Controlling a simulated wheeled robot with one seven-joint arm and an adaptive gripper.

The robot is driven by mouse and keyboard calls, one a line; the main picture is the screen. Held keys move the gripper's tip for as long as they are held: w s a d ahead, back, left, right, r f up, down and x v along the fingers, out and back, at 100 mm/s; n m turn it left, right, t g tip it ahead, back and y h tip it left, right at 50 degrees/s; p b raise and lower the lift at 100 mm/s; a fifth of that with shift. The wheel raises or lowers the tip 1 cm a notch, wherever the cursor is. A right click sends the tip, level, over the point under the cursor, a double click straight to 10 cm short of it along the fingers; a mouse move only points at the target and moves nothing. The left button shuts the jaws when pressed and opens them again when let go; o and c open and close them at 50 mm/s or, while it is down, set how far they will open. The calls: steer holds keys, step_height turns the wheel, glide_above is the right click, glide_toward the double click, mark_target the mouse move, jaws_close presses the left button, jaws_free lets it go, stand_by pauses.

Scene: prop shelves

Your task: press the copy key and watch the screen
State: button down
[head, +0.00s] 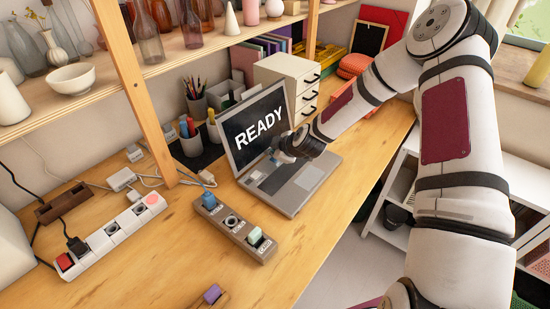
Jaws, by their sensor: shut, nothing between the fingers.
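An open laptop (303,187) stands on the wooden desk, its dark screen (250,125) showing READY in large white letters. My gripper (278,157) is shut and empty over the rear of the laptop's keyboard, close in front of the screen's lower right. I cannot tell whether its tips touch the laptop. Pale bluish pieces (257,175) show at the keyboard's left part, too small to read. A wooden block (243,240) in front of the laptop bears a blue piece (209,201), a round knob (231,220) and a pale green piece (255,236), with small labels. I cannot make out which is the copy key.
A white power strip (128,220) with plugs and cables lies at left. Pen cups (190,140) and a white drawer unit (287,80) stand behind the laptop. A purple piece (212,293) is near the front edge.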

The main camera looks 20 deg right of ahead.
stand_by(0.5)
steer(key=shift+r+p, duration=0.35)
steer(key=shift+r, duration=0.35)
steer(key=shift+r, duration=0.15)
steer(key=shift+r+p, duration=1.1)
steer(key=shift+r, duration=1.3)
